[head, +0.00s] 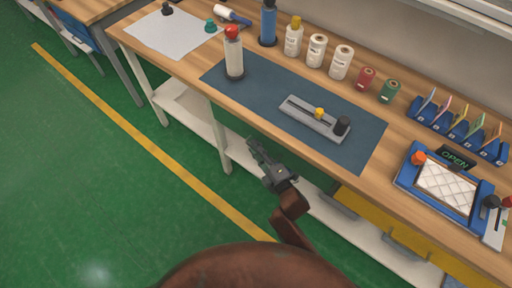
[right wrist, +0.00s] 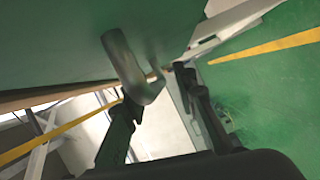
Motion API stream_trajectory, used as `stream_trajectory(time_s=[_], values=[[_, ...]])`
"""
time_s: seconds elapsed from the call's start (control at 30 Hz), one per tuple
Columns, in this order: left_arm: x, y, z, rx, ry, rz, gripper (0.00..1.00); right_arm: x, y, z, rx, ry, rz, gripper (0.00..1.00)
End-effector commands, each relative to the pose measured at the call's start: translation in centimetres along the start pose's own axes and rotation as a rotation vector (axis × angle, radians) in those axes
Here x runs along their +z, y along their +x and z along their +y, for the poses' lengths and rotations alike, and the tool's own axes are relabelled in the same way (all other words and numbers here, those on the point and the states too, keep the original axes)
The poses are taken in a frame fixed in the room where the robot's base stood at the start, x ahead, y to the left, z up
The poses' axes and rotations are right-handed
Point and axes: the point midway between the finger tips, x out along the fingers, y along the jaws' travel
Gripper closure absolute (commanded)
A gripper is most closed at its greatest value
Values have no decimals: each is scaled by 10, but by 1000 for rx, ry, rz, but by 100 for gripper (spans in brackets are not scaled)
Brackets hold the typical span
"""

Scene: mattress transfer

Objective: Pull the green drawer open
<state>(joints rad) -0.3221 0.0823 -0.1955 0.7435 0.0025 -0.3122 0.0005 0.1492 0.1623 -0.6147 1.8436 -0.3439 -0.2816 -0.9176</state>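In the right wrist view, a green panel (right wrist: 60,50), which looks like the green drawer's front, fills the upper left. A curved grey metal handle (right wrist: 122,62) stands out from it. My right gripper (right wrist: 157,90) is open. The handle's bend reaches to between its two fingertips, close to the left finger; I cannot tell whether they touch. In the head view, my right gripper (head: 253,152) is at the bench's front edge, below the blue mat. The green drawer is hidden there. My left gripper is not in view.
The wooden bench (head: 190,72) carries a blue mat (head: 240,88), bottles, thread spools and a blue tray (head: 405,182). Yellow drawer fronts (head: 375,222) with grey handles are under its right part. A white lower shelf (head: 190,108) runs below. Green floor (head: 70,160) in front is clear.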

Motion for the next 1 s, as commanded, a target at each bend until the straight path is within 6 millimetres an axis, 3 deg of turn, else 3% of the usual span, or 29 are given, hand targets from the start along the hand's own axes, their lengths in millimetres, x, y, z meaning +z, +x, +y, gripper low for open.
stream_trajectory(time_s=[0.37, 0.73, 1.0], values=[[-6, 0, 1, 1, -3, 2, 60, 2, 5, 1, 0, 1, -4, 75], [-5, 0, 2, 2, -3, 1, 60, 2, 5, 0, 0, 1, -4, 100], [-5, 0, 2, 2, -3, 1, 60, 2, 5, 0, 0, 1, -4, 100]])
